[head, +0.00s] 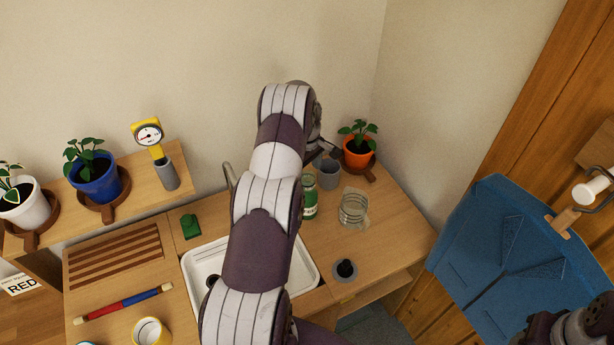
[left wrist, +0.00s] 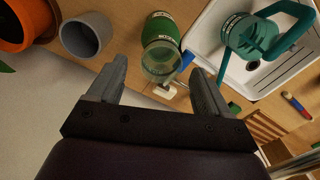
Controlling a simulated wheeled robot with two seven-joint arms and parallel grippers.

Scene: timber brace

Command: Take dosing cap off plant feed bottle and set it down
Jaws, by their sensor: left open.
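The plant feed bottle is green with a pale label; it stands on the wooden worktop right of the sink in the head view (head: 310,198), partly hidden by my left arm. In the left wrist view the green bottle (left wrist: 164,28) is upper centre, with a clear, see-through dosing cap (left wrist: 160,62) at its near end. My left gripper (left wrist: 158,86) is open and empty, its fingers apart on either side of the line to the cap, not touching it. In the head view the left gripper (head: 322,150) is mostly hidden behind its wrist.
A grey cup (head: 329,173), a glass jar (head: 353,208) and an orange plant pot (head: 358,154) stand near the bottle. A teal watering can (left wrist: 240,34) sits at the white sink (left wrist: 205,42). Some worktop (head: 385,235) right of the jar is clear.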

